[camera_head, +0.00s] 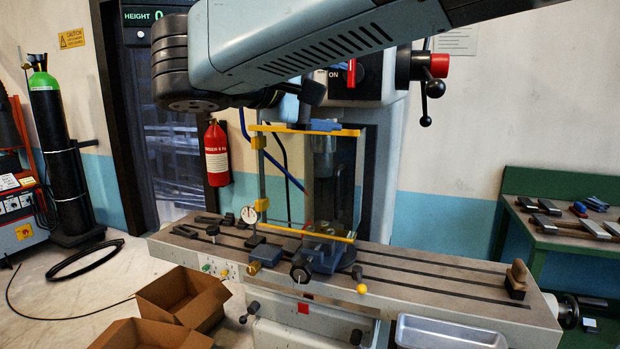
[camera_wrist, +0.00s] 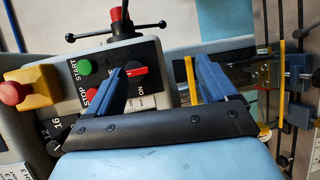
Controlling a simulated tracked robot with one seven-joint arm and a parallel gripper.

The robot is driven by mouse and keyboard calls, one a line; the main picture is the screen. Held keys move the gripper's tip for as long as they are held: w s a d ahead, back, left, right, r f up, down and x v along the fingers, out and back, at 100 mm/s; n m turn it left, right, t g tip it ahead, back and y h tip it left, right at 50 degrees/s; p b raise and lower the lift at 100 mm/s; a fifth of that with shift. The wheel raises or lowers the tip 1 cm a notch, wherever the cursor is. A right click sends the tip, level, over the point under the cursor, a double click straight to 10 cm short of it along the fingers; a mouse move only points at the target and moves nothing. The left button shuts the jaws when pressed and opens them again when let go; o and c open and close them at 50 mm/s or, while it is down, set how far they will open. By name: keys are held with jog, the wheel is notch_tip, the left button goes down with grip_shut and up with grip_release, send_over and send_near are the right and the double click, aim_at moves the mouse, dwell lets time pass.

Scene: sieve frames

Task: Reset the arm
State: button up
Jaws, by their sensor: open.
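My arm (camera_head: 300,40) reaches across the top of the head view, in front of the milling machine. In the wrist view my gripper (camera_wrist: 154,68) shows two blue fingers spread well apart, with nothing held between them. Behind the fingers is a control panel (camera_wrist: 72,92) with a green START button (camera_wrist: 84,67), a red STOP button and a red switch (camera_wrist: 136,71). In the head view my arm hides much of the machine's head, and I cannot clearly make out the fingers there.
Cardboard boxes (camera_head: 182,297) stand at the lower left. A green bench (camera_head: 545,236) is at the right.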

jog(key=s+d+f+m+g+y, duration=0.2)
jog(key=d+f+m+y, duration=0.1)
jog(key=d+f, duration=0.4)
jog(key=s+d+f+m+g+y, duration=0.1)
jog(key=s+d+f+m+y, duration=0.2)
jog(key=d+f, duration=0.4)
jog(key=s+d+f+m+g+y, duration=0.2)
jog(key=s+d+f+m+y, duration=0.1)
jog(key=d+f+y, duration=0.2)
notch_tip(320, 180, down, 4)
jog(key=shift+s+d+f+g+y, duration=0.1)
jog(key=shift+s+d+g+y, duration=0.2)
jog(key=shift+d, duration=0.85)
